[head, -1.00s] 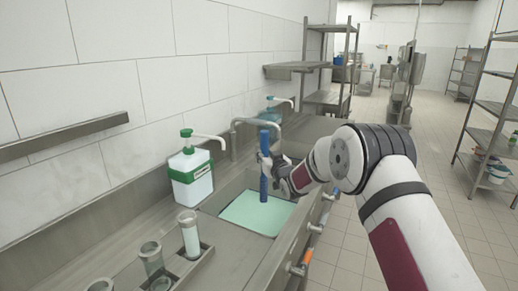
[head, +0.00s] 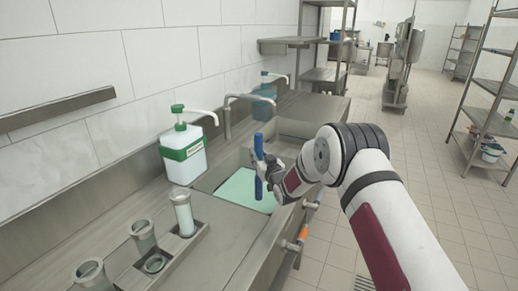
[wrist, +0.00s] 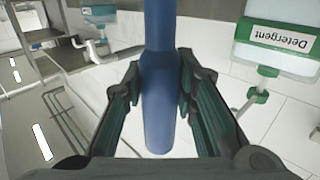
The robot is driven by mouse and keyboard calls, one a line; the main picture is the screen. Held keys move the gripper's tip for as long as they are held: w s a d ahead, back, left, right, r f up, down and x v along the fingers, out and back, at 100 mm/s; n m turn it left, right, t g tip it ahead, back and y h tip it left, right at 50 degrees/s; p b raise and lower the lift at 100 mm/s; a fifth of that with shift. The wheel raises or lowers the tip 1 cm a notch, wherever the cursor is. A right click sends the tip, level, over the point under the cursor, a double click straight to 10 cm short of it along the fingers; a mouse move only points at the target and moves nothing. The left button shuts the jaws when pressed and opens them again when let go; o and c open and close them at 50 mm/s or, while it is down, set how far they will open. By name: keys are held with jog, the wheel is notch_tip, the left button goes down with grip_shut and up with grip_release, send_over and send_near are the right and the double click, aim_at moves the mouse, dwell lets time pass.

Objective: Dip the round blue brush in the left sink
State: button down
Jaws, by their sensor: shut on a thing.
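The blue brush (head: 258,168) is upright in my gripper (head: 266,167), over the near left sink, which is filled with pale green liquid (head: 243,190). In the wrist view the blue handle (wrist: 158,90) stands between the two fingers of my gripper (wrist: 160,95), which are shut on it. The brush's lower end shows against the green surface in the head view. I cannot tell whether it touches the liquid.
A white detergent bottle (head: 184,150) with a green pump stands behind the left sink. A tap (head: 228,112) rises between the sinks, with a teal bottle (head: 265,95) farther back. Glass cups (head: 143,236) and a holder (head: 160,262) are at the near left.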

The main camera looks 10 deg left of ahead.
jog(key=shift+f+b, duration=1.65)
jog(key=shift+f, duration=3)
